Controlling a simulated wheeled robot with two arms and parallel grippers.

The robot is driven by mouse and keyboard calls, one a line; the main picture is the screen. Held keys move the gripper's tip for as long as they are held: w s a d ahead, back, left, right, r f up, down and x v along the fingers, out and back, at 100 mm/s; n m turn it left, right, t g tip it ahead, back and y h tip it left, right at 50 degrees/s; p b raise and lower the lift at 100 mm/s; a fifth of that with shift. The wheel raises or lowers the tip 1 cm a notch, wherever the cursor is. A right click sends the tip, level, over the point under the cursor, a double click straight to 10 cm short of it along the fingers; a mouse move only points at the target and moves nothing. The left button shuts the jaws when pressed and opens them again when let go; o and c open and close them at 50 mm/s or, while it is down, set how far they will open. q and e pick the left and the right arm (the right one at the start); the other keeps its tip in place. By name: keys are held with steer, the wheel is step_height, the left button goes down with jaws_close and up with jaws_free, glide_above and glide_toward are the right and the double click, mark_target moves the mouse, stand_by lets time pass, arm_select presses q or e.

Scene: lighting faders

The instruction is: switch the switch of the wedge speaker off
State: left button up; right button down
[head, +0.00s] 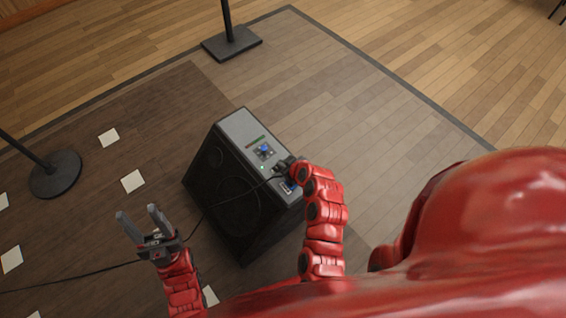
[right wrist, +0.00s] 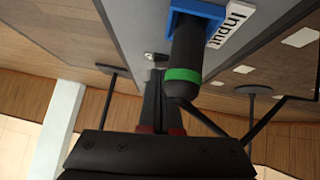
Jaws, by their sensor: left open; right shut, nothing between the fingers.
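The wedge speaker (head: 225,200) stands on the floor in the middle of the head view, its grey control panel (head: 240,126) facing up. A small green light shows on the panel. In the right wrist view a small metal switch (right wrist: 156,57) sits on the grey panel. My right gripper (right wrist: 157,74) is shut and empty, its tips just below the switch in that view; I cannot tell whether they touch it. In the head view my right gripper (head: 279,170) hides the switch. My left gripper (head: 137,218) is open and empty, left of the speaker.
A black plug with a green band (right wrist: 184,72) sits in a blue socket (right wrist: 208,14) labelled Input, close beside my right fingers. Its cable (head: 110,268) runs left across the floor. Stands with dark bases (head: 55,174) (head: 232,42) are left and behind.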

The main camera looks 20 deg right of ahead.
steer(key=shift+w+d+f+b, duration=0.1)
steer(key=shift+d+f+b, duration=0.1)
steer(key=shift+f+b, duration=0.3)
steer(key=shift+r+y, duration=0.2)
steer(key=shift+y, duration=0.1)
steer(key=shift+a, duration=0.25)
steer(key=shift+s+a+p, duration=0.45)
steer(key=shift+a+p, duration=0.1)
steer(key=shift+a, duration=0.1)
